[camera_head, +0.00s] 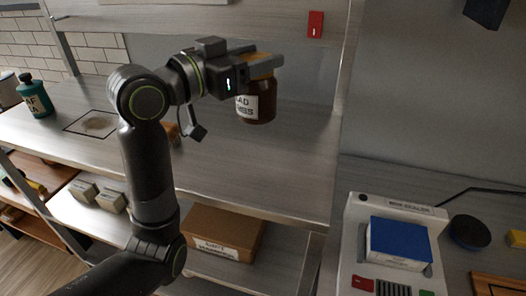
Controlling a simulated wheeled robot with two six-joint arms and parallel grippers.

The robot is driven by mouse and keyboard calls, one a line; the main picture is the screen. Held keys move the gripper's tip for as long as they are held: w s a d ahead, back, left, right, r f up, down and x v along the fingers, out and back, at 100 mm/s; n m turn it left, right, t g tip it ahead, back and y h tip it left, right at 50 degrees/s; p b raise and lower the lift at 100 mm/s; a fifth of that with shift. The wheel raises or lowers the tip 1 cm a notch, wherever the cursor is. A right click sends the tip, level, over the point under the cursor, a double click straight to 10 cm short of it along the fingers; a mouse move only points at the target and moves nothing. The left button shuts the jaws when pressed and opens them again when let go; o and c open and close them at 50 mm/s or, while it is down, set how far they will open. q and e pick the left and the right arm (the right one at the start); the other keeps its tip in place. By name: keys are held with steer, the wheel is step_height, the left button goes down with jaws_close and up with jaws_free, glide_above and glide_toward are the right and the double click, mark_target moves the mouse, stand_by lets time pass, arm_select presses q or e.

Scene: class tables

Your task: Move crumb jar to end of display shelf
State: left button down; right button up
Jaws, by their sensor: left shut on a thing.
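The crumb jar (258,108) is a brown jar with a white label, partly readable, and a tan lid. My left gripper (266,66) is shut on it at the lid. The jar is upright over the right part of the metal shelf (235,165); I cannot tell whether its base touches the surface. My left arm covers part of the shelf's middle. My right gripper is not in view.
A dark green bottle (35,97) stands at the shelf's left, beside a marked square (92,124). Cardboard boxes (222,229) sit on the lower level. A box sealer (391,250) with a blue-topped box stands at right. The shelf's right end looks clear.

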mark_target(240, 116)
arm_select(q)
steer(key=f+b, duration=0.5)
steer(key=f, duration=0.1)
steer(key=shift+a, duration=0.2)
steer(key=shift+f, duration=0.3)
steer(key=shift+f+b, duration=0.35)
steer(key=shift+b, duration=0.1)
step_height(240, 116, down, 2)
steer(key=shift+s+b, duration=0.1)
steer(key=shift+b, duration=0.75)
steer(key=shift+f, duration=0.35)
